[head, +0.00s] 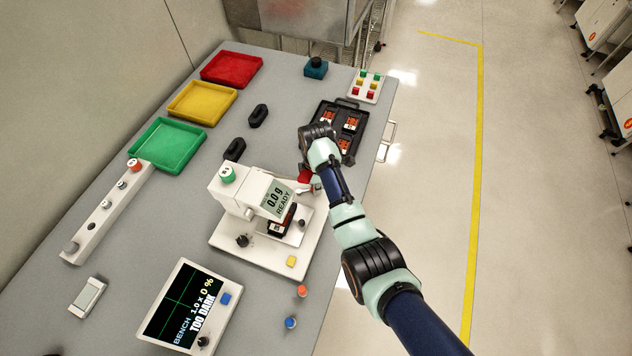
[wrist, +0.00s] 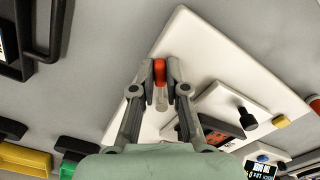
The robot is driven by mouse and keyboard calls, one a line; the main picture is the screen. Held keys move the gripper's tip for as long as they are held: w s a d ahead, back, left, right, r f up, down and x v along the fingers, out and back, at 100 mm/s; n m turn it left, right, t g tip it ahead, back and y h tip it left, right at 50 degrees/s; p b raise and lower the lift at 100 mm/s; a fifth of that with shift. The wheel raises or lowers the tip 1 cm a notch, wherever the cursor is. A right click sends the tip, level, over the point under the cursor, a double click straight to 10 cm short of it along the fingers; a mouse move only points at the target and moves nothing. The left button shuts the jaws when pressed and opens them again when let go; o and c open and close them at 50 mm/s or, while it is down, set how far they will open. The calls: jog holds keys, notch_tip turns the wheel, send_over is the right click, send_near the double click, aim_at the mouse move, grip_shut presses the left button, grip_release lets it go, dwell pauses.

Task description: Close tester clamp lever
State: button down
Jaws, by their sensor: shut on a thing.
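The white tester (head: 225,198) stands on the bench, its screen reading 0.0 g READY. A dark part with orange (head: 283,222) sits in it under the screen. In the wrist view, my gripper (wrist: 160,72) is shut on the red end of the clamp lever (wrist: 159,69), one finger on each side. A pale shaft runs from the red end between the fingers. The white tester base (wrist: 190,35) lies behind them. In the head view, my gripper (head: 312,185) is at the tester's far right side, partly hidden by my arm.
A black tray (head: 350,158) with orange parts lies beyond my wrist. Red (head: 231,70), yellow (head: 202,102) and green (head: 167,146) bins line the back left. A monitor (head: 183,308) reading TOO DARK stands in front.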

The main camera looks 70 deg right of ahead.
jog(key=shift+s+a+r+m+p, duration=0.2)
jog(key=shift+a+r+m+p, duration=0.15)
jog(key=shift+m+p, duration=0.6)
jog(key=shift+a+f, duration=0.1)
jog(key=shift+f, duration=0.2)
jog(key=c, duration=1.2)
grip_release()
jog(key=shift+f, duration=0.1)
